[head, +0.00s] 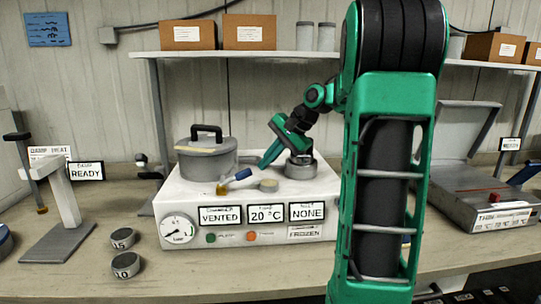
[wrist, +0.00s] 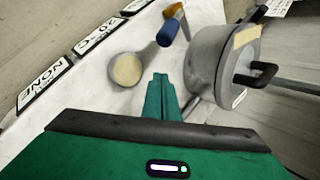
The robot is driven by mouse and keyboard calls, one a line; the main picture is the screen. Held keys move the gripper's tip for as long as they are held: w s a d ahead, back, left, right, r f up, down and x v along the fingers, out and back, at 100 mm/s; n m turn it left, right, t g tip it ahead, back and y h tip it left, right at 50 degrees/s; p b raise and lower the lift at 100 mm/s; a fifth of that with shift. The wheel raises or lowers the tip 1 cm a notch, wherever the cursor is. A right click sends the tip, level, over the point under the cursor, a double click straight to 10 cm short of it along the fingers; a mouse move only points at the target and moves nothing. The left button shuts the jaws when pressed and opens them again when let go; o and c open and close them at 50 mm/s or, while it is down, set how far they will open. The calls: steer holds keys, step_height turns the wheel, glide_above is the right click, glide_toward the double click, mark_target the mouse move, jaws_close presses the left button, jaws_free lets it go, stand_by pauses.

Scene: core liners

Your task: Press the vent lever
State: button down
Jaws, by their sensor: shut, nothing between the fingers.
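A small blue-handled lever with a brass end (head: 243,174), which appears to be the vent lever, sits on top of the white bench unit (head: 180,208), in front of the grey lidded pot. In the wrist view its blue handle (wrist: 167,32) lies ahead of my fingertips, apart from them. My gripper (head: 264,164) is shut and empty, pointing down and left above the unit, behind and right of the lever. In the wrist view the gripper (wrist: 160,78) has its fingers together, between a round tan-topped knob (wrist: 126,69) and the pot. The unit's display (head: 220,215) reads VENTED.
The grey pot (head: 207,160) with a black handle stands close left of my gripper. A grey cylindrical holder (head: 300,168) is just right of it. Other displays read 20 °C and NONE. A grey stand (head: 62,200) is at left, and an open grey case (head: 485,195) at right.

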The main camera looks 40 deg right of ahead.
mark_target(237, 177)
steer(key=x, duration=0.3)
steer(key=shift+a+f, duration=0.1)
steer(key=shift+f, duration=0.1)
steer(key=shift+s+a+r, duration=0.65)
steer(key=shift+a+r, duration=0.1)
steer(key=shift+a, duration=0.2)
steer(key=shift+s+a+r, duration=0.2)
steer(key=shift+s+a, duration=0.05)
steer(key=shift+a, duration=0.3)
steer(key=shift+d+r, duration=0.1)
steer(key=shift+r, duration=0.05)
